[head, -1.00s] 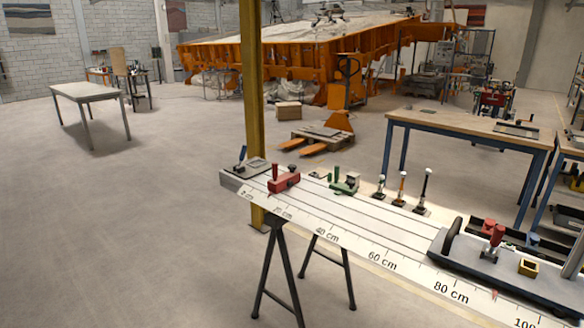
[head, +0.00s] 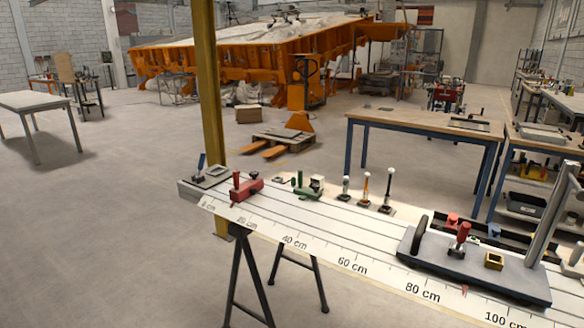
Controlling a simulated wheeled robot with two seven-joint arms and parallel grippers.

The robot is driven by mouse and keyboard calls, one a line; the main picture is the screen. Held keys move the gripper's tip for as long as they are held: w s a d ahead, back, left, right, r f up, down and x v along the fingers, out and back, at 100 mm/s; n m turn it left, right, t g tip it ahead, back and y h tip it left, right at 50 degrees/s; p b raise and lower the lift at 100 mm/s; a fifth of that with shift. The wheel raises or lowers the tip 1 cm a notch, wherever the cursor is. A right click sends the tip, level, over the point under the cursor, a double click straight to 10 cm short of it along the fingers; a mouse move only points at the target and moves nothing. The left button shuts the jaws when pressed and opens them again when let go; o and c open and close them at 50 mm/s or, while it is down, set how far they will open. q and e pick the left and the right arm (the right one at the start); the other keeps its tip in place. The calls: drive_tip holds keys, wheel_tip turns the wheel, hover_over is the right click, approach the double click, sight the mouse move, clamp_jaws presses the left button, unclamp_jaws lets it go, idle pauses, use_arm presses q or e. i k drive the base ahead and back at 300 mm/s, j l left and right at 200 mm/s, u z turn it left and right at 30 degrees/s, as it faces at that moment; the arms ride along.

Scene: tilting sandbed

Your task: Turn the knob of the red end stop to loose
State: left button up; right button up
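The red end stop (head: 247,188) sits on the long grey slotted bench near its left end, a little right of the 0 cm mark. It has an upright red handle (head: 236,180) on its left side and a small dark knob (head: 254,175) on top at its right. The knob is too small to tell how it is set. Neither of my grippers is in view.
The bench (head: 330,222) carries a green stop (head: 308,187), several small upright pins and a grey sled (head: 455,262) on the right. A yellow column (head: 208,100) stands behind the bench's left end. Open floor (head: 100,240) lies left.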

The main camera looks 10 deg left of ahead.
sight(254, 174)
drive_tip(key=i+j+z, duration=0.15)
drive_tip(key=j, duration=0.15)
drive_tip(key=i+j+z, duration=0.15)
drive_tip(key=j, duration=0.15)
drive_tip(key=i+j+z, duration=0.15)
drive_tip(key=j, duration=0.2)
drive_tip(key=i+j+z, duration=0.15)
drive_tip(key=j, duration=0.2)
drive_tip(key=j+z, duration=0.15)
drive_tip(key=j, duration=0.2)
drive_tip(key=i, duration=0.05)
